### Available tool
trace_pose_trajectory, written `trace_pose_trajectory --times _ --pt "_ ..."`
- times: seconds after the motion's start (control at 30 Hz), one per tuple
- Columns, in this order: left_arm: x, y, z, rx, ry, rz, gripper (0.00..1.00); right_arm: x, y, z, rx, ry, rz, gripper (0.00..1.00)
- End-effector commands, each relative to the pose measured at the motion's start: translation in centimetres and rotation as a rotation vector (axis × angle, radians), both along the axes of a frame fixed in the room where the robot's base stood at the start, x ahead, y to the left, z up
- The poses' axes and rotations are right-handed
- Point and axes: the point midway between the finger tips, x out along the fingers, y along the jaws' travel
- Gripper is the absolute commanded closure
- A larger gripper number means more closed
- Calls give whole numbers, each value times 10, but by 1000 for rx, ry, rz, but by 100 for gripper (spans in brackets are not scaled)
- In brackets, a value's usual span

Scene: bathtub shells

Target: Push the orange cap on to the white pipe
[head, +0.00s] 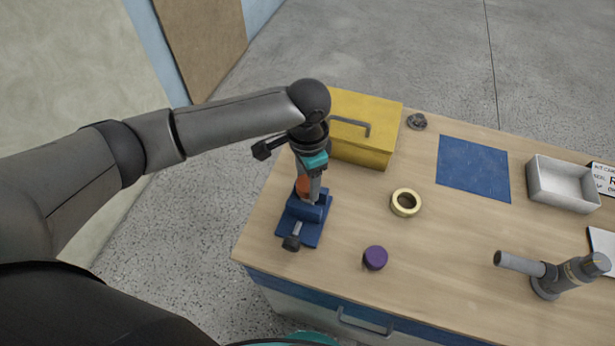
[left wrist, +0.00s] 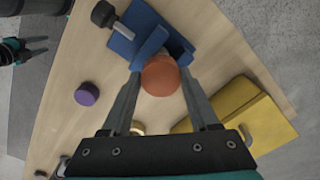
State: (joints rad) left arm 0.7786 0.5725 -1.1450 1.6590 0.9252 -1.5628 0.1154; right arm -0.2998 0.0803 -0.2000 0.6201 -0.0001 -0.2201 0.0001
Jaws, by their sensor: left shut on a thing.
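The orange cap (head: 303,186) is between the fingers of my left gripper (head: 308,190), right over the blue vise (head: 310,213). In the left wrist view the round orange cap (left wrist: 160,76) sits between both fingertips, in front of the vise jaws (left wrist: 150,40). My left gripper (left wrist: 160,85) is shut on it and points down.
A yellow box (head: 365,125) with a handle stands close behind the vise. A tape roll (head: 394,202) and a purple cap (head: 375,258) lie to the right. Farther right are a blue mat (head: 472,170), a white tray (head: 540,185) and a grey pipe fitting (head: 550,272).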

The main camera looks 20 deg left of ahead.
Motion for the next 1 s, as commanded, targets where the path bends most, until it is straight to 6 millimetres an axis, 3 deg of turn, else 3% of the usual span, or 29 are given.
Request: trace_pose_trajectory --times 0.13,0.17,0.43,0.7,1.0 --pt "0 0 0 0 0 0 91 0 0 0 0 0 0 50" --pt "0 0 0 0 0 0 37 0 0 0 0 0 0 50" --pt "0 0 0 0 0 0 7 0 0 0 0 0 0 50" --pt "0 0 0 0 0 0 0 0 0 0 0 0 -1 50" --pt "0 0 2 0 0 0 0 0 0 2 0 0 0 50"
